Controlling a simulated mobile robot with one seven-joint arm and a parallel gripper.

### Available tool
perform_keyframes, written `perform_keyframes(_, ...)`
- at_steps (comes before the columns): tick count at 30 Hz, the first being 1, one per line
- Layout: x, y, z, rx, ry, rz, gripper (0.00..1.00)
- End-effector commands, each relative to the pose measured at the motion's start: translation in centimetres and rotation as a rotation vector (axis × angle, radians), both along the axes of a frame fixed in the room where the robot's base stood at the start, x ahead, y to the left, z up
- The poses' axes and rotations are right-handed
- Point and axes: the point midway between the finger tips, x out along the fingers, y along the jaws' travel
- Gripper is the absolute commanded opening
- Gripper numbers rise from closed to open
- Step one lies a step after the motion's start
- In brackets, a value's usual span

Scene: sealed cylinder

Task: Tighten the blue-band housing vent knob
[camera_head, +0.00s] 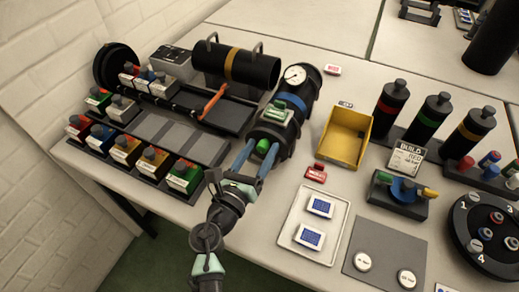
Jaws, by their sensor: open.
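The blue-band housing (300,104) is a dark cylinder lying on the table near the middle of the view, with a blue stripe around it and a white-faced gauge at its far end. A green and white block sits on its upper side. A green knob (263,146) shows at its near end; I take it for the vent knob. My gripper (261,152) is at this near end with its blue fingers apart, one on each side of the green knob. I cannot tell whether either finger touches it. The fingers partly hide the housing's near end.
A yellow bin (344,137) stands just right of the housing. A black cylinder with an orange band (232,66) lies behind left, above a dark tray. A rack of coloured blocks (152,162) fills the left. A white tray (292,228) lies to the front right.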

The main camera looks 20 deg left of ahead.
Motion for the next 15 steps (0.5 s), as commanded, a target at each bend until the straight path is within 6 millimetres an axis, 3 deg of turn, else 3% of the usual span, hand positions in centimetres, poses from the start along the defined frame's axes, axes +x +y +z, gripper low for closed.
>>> perform_keyframes(6, 0.02, -0.02, 0.01, 0.000, 0.000, -0.001, 0.61)
perform_keyframes(15, 0.00, 0.00, 0.02, 0.000, 0.000, -0.001, 0.07)
